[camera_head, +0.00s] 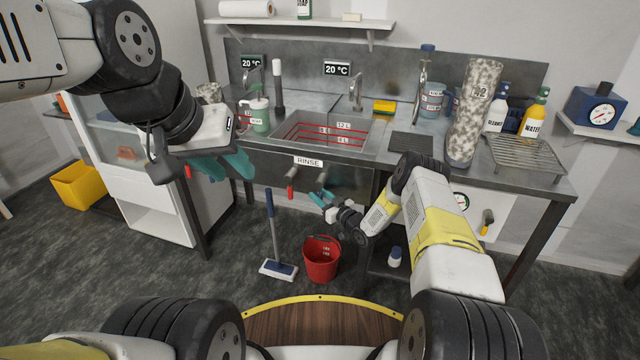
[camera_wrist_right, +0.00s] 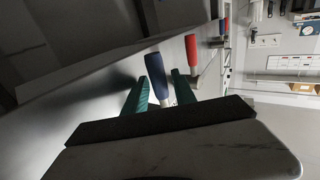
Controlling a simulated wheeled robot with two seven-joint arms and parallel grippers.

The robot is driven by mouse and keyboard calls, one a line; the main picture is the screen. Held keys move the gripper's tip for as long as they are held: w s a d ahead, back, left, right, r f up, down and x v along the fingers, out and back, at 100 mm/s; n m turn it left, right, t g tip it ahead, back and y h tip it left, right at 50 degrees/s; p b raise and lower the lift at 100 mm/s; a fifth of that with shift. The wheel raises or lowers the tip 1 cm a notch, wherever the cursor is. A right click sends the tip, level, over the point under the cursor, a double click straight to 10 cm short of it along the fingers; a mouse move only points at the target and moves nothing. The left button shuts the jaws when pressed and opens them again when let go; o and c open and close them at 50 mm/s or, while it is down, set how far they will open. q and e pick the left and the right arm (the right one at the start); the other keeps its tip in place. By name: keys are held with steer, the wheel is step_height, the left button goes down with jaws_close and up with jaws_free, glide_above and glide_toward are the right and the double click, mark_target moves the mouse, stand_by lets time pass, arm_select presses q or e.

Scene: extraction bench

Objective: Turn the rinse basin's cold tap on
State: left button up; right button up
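The rinse basin (camera_head: 318,133) is a steel sink with red level lines, and a RINSE label (camera_head: 308,162) is on its front. A red lever handle (camera_head: 291,184) hangs below the label, and a blue one (camera_head: 322,178) is just right of it. In the right wrist view the blue handle (camera_wrist_right: 156,78) lies between the teal fingers of my right gripper (camera_wrist_right: 160,90), with gaps visible, and the red handle (camera_wrist_right: 191,55) is to the right. My right gripper (camera_head: 322,197) is open at the blue handle; contact is unclear. My left gripper (camera_head: 226,165) is open and empty, left of the basin front.
A red bucket (camera_head: 321,260) and a mop (camera_head: 277,240) stand on the floor below. A green jug (camera_head: 259,115) stands left of the basin.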

jaws_close()
stand_by(1.3)
